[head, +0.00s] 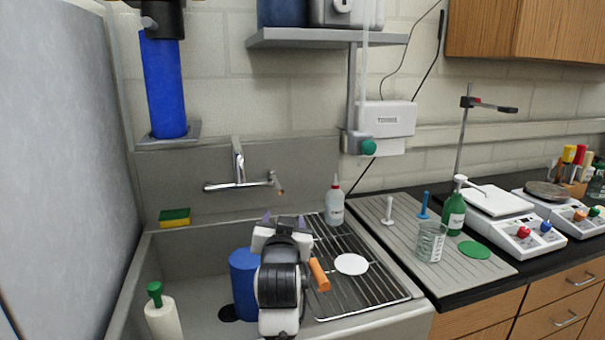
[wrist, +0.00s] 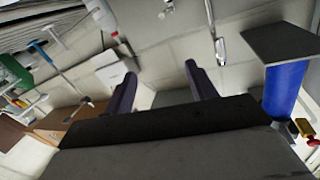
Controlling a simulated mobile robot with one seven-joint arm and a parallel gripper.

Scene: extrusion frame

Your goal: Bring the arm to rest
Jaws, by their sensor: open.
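My arm rises from the bottom of the head view, in front of the sink (head: 190,265). My gripper (head: 285,219) points away from me, toward the back wall below the faucet. Its two purple fingers stand apart with nothing between them. In the wrist view my gripper (wrist: 162,82) also shows as two spread dark fingers, with only the wall behind the gap. My gripper appears to touch nothing. My arm hides part of the sink and of the wire rack (head: 365,282).
A blue cylinder (head: 243,283) and an orange-handled item (head: 319,274) are beside my arm. A white bottle (head: 335,205) stands behind the rack. The faucet (head: 238,180) is on the back wall. A beaker (head: 430,242), green bottle (head: 454,214) and scales (head: 515,228) stand to the right.

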